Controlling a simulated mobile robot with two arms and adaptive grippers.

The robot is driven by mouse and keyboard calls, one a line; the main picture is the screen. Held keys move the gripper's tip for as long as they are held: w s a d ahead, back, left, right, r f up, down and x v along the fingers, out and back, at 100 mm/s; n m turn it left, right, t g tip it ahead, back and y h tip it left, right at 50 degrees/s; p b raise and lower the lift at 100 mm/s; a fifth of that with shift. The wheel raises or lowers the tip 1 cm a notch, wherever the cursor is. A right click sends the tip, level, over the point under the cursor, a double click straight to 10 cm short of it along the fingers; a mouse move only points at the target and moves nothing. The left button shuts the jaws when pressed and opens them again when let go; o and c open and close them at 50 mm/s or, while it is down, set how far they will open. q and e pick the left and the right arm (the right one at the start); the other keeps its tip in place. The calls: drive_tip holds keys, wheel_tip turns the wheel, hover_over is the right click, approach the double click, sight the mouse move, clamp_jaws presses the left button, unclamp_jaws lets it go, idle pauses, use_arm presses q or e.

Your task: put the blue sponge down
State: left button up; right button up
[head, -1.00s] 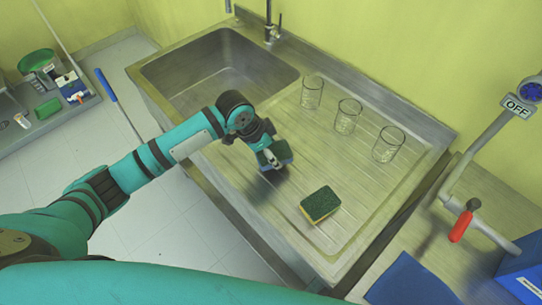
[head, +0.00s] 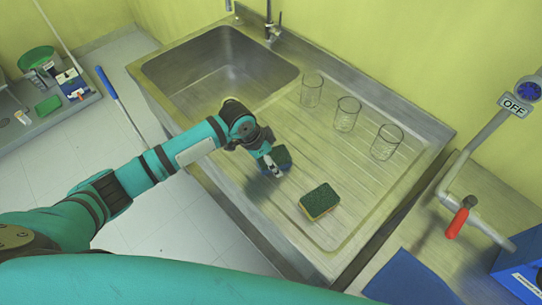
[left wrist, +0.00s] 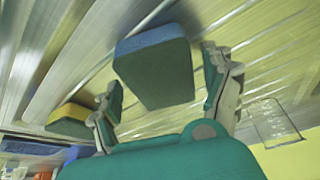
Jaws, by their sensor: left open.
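The blue sponge (head: 281,157) with a dark green top is at the middle of the ribbed steel drainboard (head: 262,200), partly hidden by my left gripper (head: 272,165). In the left wrist view the sponge (left wrist: 153,70) lies between the two spread fingers of my left gripper (left wrist: 165,93), with a gap on either side. The sponge appears to rest on the drainboard, though its underside is hidden. My right gripper is not in view.
A yellow and green sponge (head: 320,201) lies nearer the front of the drainboard. Three clear glasses stand in a row behind, the middle one (head: 347,114) among them. The sink basin (head: 215,70) is at the left. A red-handled valve (head: 457,223) is at the right.

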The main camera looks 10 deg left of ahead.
use_arm(q)
drive_tip(key=shift+r, duration=0.1)
drive_tip(key=shift+r, duration=0.2)
drive_tip(key=b+v, duration=0.1)
drive_tip(key=v, duration=1)
drive_tip(key=shift+s+a+r+b, duration=0.15)
drive_tip(key=shift+s+r+b, duration=0.05)
drive_tip(key=shift+r+b, duration=0.15)
